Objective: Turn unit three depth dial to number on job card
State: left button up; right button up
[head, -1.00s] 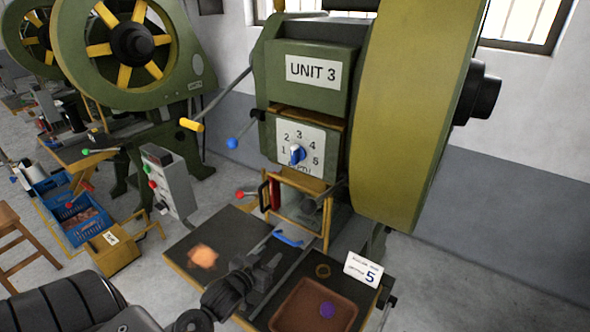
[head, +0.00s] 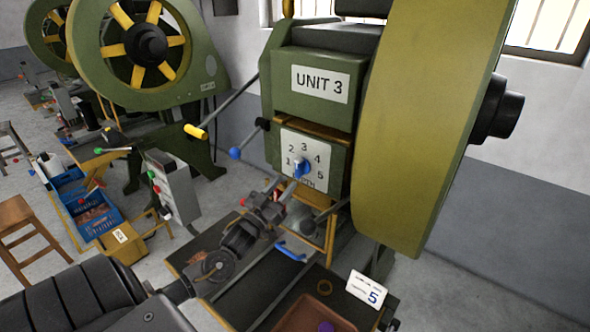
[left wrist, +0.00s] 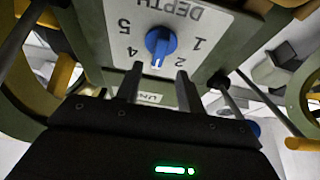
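The depth dial is a blue knob (head: 301,168) on a white plate (head: 318,152) numbered 1 to 5, on the green press marked UNIT 3. In the left wrist view the knob (left wrist: 161,42) appears upside down, its white mark facing down between 4 and 2; the 3 cannot be made out there. The job card (head: 368,290), at the bench's right, shows a blue 5. My left gripper (head: 280,187) is just below and left of the knob. In the left wrist view its fingers (left wrist: 156,88) are apart, empty and short of the knob. My right gripper is out of view.
A blue-handled lever (head: 235,153) and a yellow-handled lever (head: 196,131) stick out left of the dial. A brown tray (head: 290,318) sits on the bench below. A grey control box (head: 172,188) stands at left.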

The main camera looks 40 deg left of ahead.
aim_at(296, 169)
pick_arm(q)
jog(key=p+x, duration=0.1)
jog(key=x, duration=0.3)
jog(key=shift+w+r, duration=0.15)
jog(key=shift+r, duration=0.1)
jog(key=shift+w, duration=0.6)
jog(key=shift+r, duration=0.1)
jog(key=shift+c, duration=0.5)
grip_shut()
